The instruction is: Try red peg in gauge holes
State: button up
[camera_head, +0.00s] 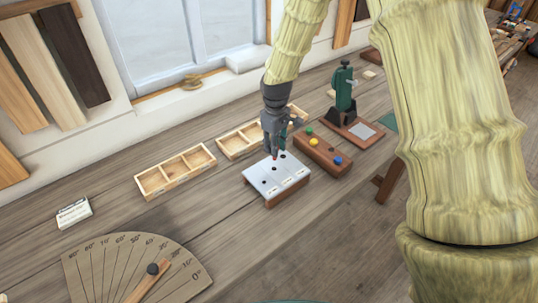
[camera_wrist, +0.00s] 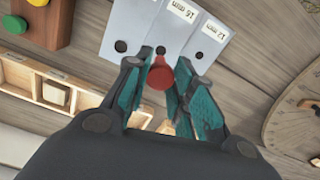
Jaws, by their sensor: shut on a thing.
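The red peg (camera_wrist: 158,74) is between the teal fingers of my gripper (camera_wrist: 166,88) in the wrist view. In the head view my gripper (camera_head: 274,150) is above the far part of the gauge, with the red peg (camera_head: 274,157) pointing down. The gauge (camera_head: 268,187) is a pale metal plate on a wooden base with a row of dark holes.
A wooden peg block (camera_head: 325,158) with green, yellow and blue pegs stands right of the gauge. Compartmented wooden trays (camera_head: 175,173) lie left and behind. A green bench tool (camera_head: 343,88) stands behind right. An angle board (camera_head: 110,265) and a small card (camera_head: 73,212) lie left.

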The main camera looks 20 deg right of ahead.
aim_at(274, 159)
jog(key=shift+a+f+b, duration=0.1)
jog(key=shift+f+b, duration=0.35)
jog(key=shift+f, duration=0.2)
notch_tip(274, 159, down, 2)
jog(key=shift+b, duration=0.7)
jog(key=shift+f, duration=0.25)
jog(key=shift+f+b, duration=0.5)
jog(key=shift+f, duration=1.1)
dwell(1.0)
jog(key=shift+r, duration=0.15)
dwell(0.4)
jog(key=shift+r+p, duration=1.7)
jog(key=shift+r, duration=0.8)
